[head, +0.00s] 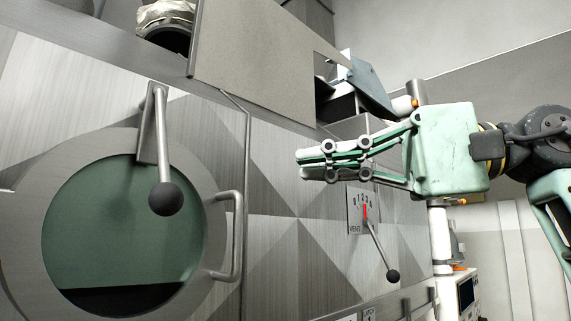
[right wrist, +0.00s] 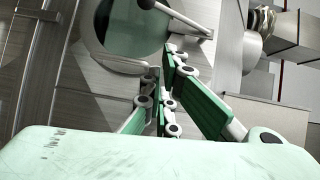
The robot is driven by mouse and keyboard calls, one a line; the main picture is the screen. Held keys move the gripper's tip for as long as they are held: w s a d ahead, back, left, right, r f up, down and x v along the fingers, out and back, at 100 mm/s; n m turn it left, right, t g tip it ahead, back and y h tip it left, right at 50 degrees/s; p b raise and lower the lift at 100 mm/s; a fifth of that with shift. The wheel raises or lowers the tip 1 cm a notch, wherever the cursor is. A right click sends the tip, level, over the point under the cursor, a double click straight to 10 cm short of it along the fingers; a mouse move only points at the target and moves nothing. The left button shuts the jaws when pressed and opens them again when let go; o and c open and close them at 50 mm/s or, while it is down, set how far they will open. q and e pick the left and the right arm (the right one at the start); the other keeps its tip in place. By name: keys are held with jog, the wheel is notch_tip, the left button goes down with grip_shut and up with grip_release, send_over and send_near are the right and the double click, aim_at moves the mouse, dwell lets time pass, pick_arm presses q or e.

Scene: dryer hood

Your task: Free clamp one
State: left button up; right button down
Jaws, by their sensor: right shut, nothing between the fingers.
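A metal lever with a black ball knob (head: 165,198) hangs from a bracket at the top of a round door window (head: 110,230); it looks like the clamp, though no label shows on it. The lever points down, across the window's upper right edge. The knob (right wrist: 146,4) and lever also show at the top of the right wrist view. My right gripper (head: 300,165) is shut and empty, to the right of the lever and apart from it, fingers pointing left toward the door. My left gripper is not in view.
A bar handle (head: 234,236) stands out at the door's right side. A vent lever (head: 380,250) with a numbered scale sits below my right gripper. A flat grey panel (head: 255,60) juts out above. Open space lies between gripper and door lever.

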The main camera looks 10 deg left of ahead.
aim_at(163, 138)
jog(key=s+a+p, duration=0.2)
jog(key=a+p, duration=0.2)
jog(key=a, duration=0.7)
jog(key=shift+a+f, duration=0.35)
